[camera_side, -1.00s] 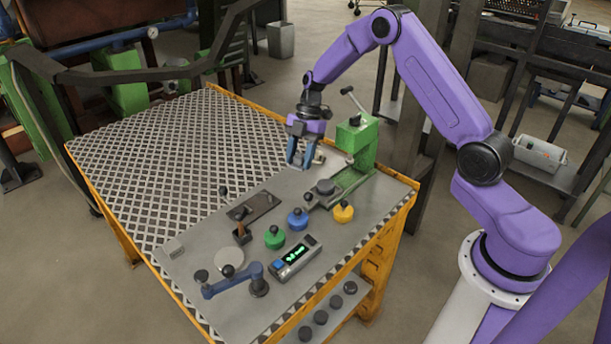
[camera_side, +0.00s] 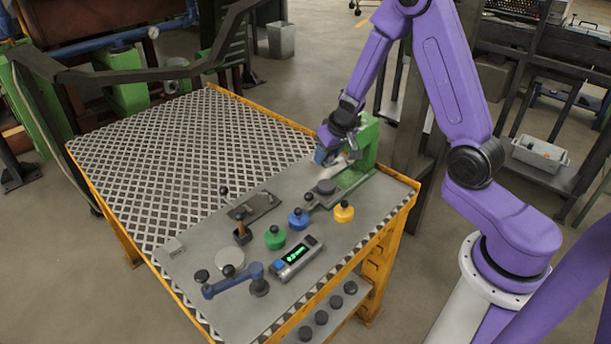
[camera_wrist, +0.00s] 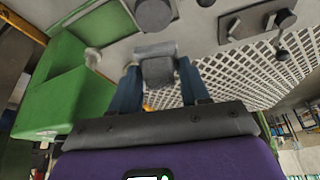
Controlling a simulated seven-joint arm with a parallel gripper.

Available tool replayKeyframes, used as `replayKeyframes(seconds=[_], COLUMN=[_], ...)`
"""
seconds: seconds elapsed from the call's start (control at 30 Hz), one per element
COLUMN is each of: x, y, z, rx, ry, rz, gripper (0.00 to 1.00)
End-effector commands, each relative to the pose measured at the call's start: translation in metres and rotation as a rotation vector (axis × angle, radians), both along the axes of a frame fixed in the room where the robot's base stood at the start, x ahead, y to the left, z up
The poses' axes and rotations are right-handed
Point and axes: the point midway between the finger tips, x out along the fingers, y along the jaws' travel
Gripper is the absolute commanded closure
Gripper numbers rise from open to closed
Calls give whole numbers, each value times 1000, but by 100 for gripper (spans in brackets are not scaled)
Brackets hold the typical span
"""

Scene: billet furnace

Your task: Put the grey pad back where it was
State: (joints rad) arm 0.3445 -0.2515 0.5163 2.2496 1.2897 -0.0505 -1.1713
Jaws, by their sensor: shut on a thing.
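A grey pad (camera_wrist: 157,68) sits between the two blue fingers of my gripper (camera_wrist: 158,80) in the wrist view. The gripper is shut on it. In the side view my gripper (camera_side: 325,155) is tilted, close to the left side of the green press (camera_side: 366,145), low over the grey plate of the table. The pad is mostly hidden by the gripper there, and I cannot tell whether it touches the plate. The green press also fills the left of the wrist view (camera_wrist: 70,90).
A dark round disc (camera_side: 325,187) sits on the press base. Blue (camera_side: 298,220), green (camera_side: 275,239) and yellow (camera_side: 343,212) knobbed pieces, a display box (camera_side: 297,258) and a blue crank arm (camera_side: 235,283) stand nearer the front. The lattice surface (camera_side: 180,165) at left is clear.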

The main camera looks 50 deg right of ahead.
Motion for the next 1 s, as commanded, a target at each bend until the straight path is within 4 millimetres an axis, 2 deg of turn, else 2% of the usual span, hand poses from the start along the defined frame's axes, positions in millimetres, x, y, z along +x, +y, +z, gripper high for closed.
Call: replayKeyframes(seconds=[0.1,0.23,0.6,1.0], x=[-11,-12,30,59], y=[-7,-11,-21,-28], z=[0,-1,-21,-33], rx=[-1,0,0,0], ry=[1,0,0,-2], rz=[-113,-170,-176,-176], gripper=[83,83,83,83])
